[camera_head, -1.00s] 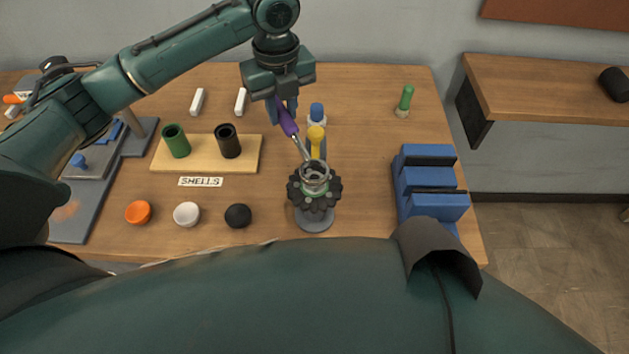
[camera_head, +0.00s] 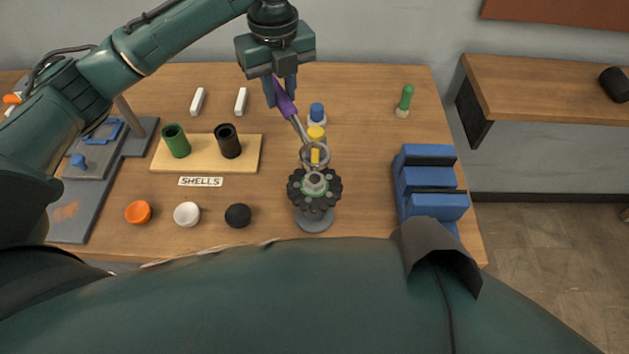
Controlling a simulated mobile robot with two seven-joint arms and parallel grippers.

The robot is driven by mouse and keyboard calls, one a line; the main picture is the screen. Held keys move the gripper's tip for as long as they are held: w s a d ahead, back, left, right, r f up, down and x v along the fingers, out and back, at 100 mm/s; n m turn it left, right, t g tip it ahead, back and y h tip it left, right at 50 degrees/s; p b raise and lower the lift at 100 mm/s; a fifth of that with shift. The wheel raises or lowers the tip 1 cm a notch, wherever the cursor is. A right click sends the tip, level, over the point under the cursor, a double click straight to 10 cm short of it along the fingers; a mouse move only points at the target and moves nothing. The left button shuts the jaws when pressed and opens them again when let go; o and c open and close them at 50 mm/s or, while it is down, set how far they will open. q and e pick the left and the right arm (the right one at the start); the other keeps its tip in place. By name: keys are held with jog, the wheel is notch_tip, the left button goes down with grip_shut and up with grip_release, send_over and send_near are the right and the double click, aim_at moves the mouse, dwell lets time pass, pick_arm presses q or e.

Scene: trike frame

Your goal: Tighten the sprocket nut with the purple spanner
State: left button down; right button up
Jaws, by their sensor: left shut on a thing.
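My left gripper (camera_head: 281,92) is shut on the purple handle of the spanner (camera_head: 286,105). The spanner slants down to the right, and its grey ring end (camera_head: 314,154) is in the air just behind and above the sprocket, apart from the nut as seen here. The black sprocket (camera_head: 328,196) sits on a grey round stand (camera_head: 314,222). The pale nut (camera_head: 314,181) shows at its centre, with a green ring around it. My right gripper is not in view.
A yellow-topped piece (camera_head: 316,133) and a blue-topped piece (camera_head: 316,112) stand behind the sprocket. A board (camera_head: 198,163) with green and black shells is to the left. A blue stepped rack (camera_head: 427,180) stands right. Orange, white and black caps lie front left.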

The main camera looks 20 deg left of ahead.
pick_arm(q)
jog(key=shift+w+r, duration=0.1)
jog(key=shift+w+a+r, duration=0.75)
jog(key=shift+w+a, duration=0.15)
jog(key=shift+w+a+r, duration=0.7)
jog(key=shift+w+a, duration=0.15)
